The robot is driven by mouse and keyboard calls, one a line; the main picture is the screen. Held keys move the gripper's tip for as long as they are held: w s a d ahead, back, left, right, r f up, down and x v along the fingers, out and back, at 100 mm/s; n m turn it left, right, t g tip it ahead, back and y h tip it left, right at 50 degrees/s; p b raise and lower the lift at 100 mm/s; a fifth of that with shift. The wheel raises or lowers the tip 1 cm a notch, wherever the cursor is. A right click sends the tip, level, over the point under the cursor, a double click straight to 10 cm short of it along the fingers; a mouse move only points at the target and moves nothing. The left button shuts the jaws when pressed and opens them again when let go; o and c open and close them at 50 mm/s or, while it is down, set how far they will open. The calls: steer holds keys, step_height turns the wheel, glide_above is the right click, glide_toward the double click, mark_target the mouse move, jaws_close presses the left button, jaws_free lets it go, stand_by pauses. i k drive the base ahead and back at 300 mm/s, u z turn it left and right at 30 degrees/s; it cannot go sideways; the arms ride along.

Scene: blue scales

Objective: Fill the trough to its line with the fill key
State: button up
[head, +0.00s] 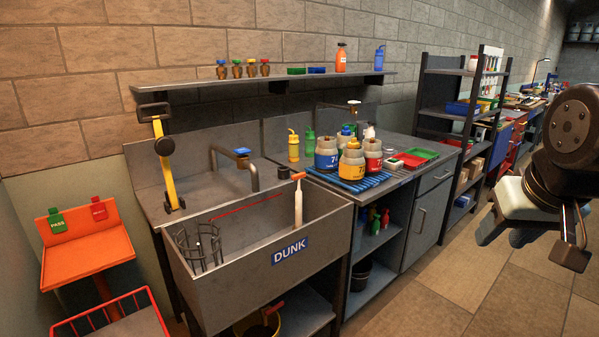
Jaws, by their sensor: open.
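The trough (215,283) is a deep grey metal basin marked DUNK, at the left of the head view. A red line (246,207) runs along its inner back wall. A spout (255,180) with a blue key-like handle (242,152) stands behind it; I take this handle for the fill key. A white upright tube with an orange top (298,205) stands at the trough's right end. A wire basket (196,248) is at its left end. The water level cannot be made out. My gripper (508,234) is open at the far right, well away from the trough.
A yellow lever (163,165) stands at the trough's back left. Several labelled jugs (351,165) stand on a blue rack (345,182) to the right. The tiled floor (430,300) in front is clear.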

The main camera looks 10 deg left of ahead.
mark_target(241, 152)
steer(key=u, duration=1.25)
